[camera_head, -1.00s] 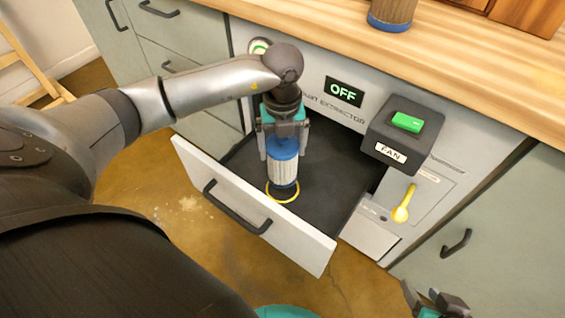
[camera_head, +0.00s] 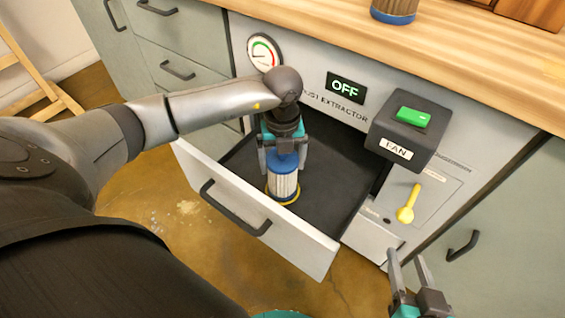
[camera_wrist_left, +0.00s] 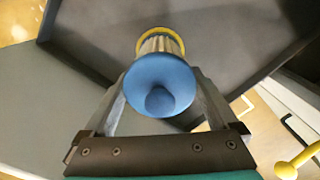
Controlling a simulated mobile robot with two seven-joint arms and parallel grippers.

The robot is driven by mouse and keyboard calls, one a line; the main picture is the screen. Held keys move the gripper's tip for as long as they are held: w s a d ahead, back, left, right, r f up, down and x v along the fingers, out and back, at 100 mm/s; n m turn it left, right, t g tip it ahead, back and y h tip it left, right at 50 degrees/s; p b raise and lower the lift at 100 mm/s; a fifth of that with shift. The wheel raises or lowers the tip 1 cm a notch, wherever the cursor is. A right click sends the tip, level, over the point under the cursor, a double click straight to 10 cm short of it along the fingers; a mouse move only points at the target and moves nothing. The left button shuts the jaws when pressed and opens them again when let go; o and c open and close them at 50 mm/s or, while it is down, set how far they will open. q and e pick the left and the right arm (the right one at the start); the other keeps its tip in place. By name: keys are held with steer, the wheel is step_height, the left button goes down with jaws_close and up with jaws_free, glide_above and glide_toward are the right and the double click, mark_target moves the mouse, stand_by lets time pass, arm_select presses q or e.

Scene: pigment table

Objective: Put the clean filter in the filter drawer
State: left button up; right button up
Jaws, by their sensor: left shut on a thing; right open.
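The clean filter (camera_head: 283,185) is a white pleated cylinder with a blue cap. My left gripper (camera_head: 283,162) is shut on its blue top and holds it upright. The filter is inside the open filter drawer (camera_head: 330,203), over the yellow ring (camera_head: 292,199) on the dark floor. I cannot tell whether its base touches the floor. In the left wrist view the blue cap (camera_wrist_left: 160,85) sits between the fingers, with the yellow ring (camera_wrist_left: 160,33) beyond it. My right gripper (camera_head: 408,275) is open and empty, at the bottom right, outside the drawer.
The dust extractor panel has an OFF display (camera_head: 345,88), a gauge (camera_head: 264,51), a black FAN box with a green switch (camera_head: 411,117) and a yellow lever (camera_head: 408,205). Another filter (camera_head: 394,10) stands on the wooden counter (camera_head: 320,30). The drawer's right side is empty.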

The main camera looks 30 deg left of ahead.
arm_select(q)
steer(key=shift+f, duration=0.1)
steer(key=o, duration=1.2)
